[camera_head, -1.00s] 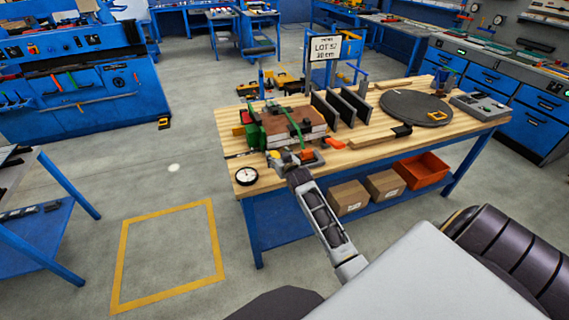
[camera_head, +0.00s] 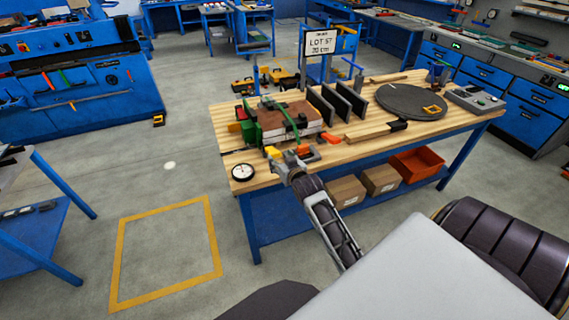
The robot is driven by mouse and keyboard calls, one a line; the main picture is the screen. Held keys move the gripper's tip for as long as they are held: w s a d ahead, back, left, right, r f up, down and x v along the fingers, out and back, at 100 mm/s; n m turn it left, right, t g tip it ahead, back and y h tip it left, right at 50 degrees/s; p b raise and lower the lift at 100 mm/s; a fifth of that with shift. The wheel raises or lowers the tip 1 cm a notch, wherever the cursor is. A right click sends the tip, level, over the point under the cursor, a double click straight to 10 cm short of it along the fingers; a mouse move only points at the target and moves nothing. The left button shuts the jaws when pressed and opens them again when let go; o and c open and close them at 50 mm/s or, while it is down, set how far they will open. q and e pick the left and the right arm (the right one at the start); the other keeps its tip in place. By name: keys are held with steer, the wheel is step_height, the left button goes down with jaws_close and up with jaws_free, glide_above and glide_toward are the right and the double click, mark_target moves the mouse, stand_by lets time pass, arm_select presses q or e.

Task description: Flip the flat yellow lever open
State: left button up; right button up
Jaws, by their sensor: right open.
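A small yellow piece (camera_head: 271,152), which looks like the flat yellow lever, shows at the front left of a clamp fixture on the wooden bench (camera_head: 265,184). It is too small to tell its exact angle. The fixture holds a brown-topped panel block (camera_head: 285,117) beside a green upright (camera_head: 251,125). My right gripper (camera_head: 283,160) is open at the front of the fixture, close to the yellow piece. I cannot tell whether they touch. The gripper hides part of the fixture's front. My left gripper is not in view.
Orange parts (camera_head: 328,138) lie right of the gripper. A round dial (camera_head: 243,172) sits at the bench's left front corner. Dark upright plates (camera_head: 337,103) and a dark round disc (camera_head: 411,100) stand farther right. A LOT 57 sign (camera_head: 320,42) rises behind. The floor in front is clear.

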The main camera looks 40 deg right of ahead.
steer(key=shift+v, duration=1.45)
